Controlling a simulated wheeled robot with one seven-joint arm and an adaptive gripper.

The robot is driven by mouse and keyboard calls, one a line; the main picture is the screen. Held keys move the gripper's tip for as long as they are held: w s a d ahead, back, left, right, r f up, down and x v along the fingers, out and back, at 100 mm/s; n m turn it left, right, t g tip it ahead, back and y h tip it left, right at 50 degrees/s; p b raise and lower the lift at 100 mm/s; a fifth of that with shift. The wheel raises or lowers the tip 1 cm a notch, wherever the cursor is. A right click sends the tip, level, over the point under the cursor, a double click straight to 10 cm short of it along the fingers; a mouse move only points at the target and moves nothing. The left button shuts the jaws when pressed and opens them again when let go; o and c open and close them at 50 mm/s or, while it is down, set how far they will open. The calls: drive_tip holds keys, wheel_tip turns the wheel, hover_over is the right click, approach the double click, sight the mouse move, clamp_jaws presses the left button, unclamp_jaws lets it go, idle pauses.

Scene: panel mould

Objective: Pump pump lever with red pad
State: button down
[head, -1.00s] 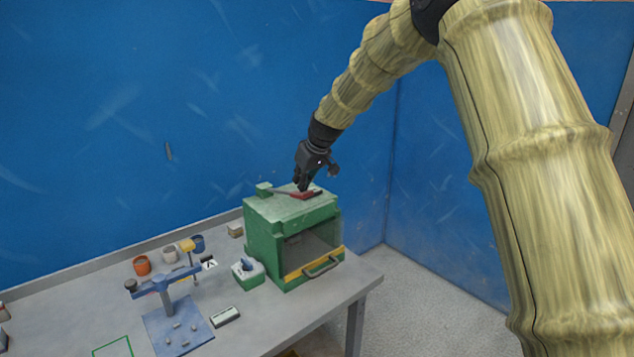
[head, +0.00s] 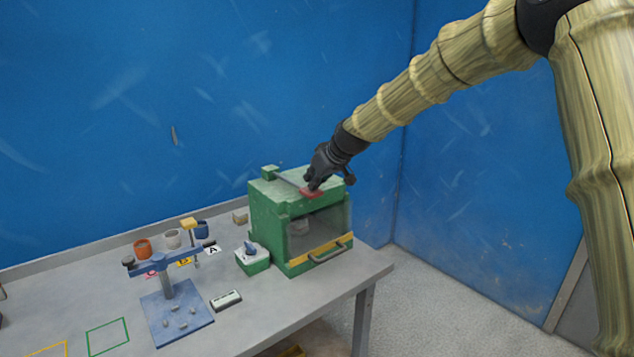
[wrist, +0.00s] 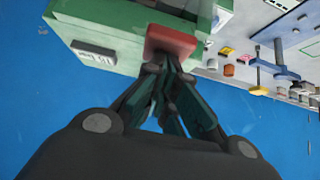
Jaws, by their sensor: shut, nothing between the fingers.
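The pump lever is a grey bar (head: 287,179) on top of the green box (head: 268,213), with a red pad (head: 313,193) at its front end. My gripper (head: 312,186) is shut and empty, pointing down at the red pad. In the wrist view the shut fingertips (wrist: 168,58) meet the near edge of the red pad (wrist: 172,38); they look to be touching it or just above it. The fingers hide part of the pad in the head view.
The green box has a dark window and a yellow-edged drawer or door with a handle (head: 330,251). A small green switch box (head: 253,259) stands to its left. A blue stand (head: 167,284) and several cups (head: 143,247) are farther left on the grey table (head: 260,320).

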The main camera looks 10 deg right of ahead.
sight(315, 192)
wheel_tip(315, 192, down, 2)
drive_tip(key=shift+s+d+f+b, duration=0.1)
drive_tip(key=shift+s+d+b, duration=0.05)
drive_tip(key=shift+b, duration=0.25)
drive_tip(key=shift+s+f, duration=0.2)
drive_tip(key=shift+f, duration=0.1)
drive_tip(key=shift+s+f, duration=0.1)
drive_tip(key=shift+f, duration=0.05)
drive_tip(key=r+p, duration=0.1)
drive_tip(key=r, duration=0.1)
drive_tip(key=r+p, duration=0.1)
drive_tip(key=r, duration=0.2)
drive_tip(key=shift+w+d+p, duration=0.1)
drive_tip(key=shift+w+p, duration=0.1)
drive_tip(key=shift+p, duration=0.1)
drive_tip(key=b+v, duration=0.3)
drive_tip(key=v, duration=0.7)
drive_tip(key=shift+s, duration=0.2)
idle(1.2)
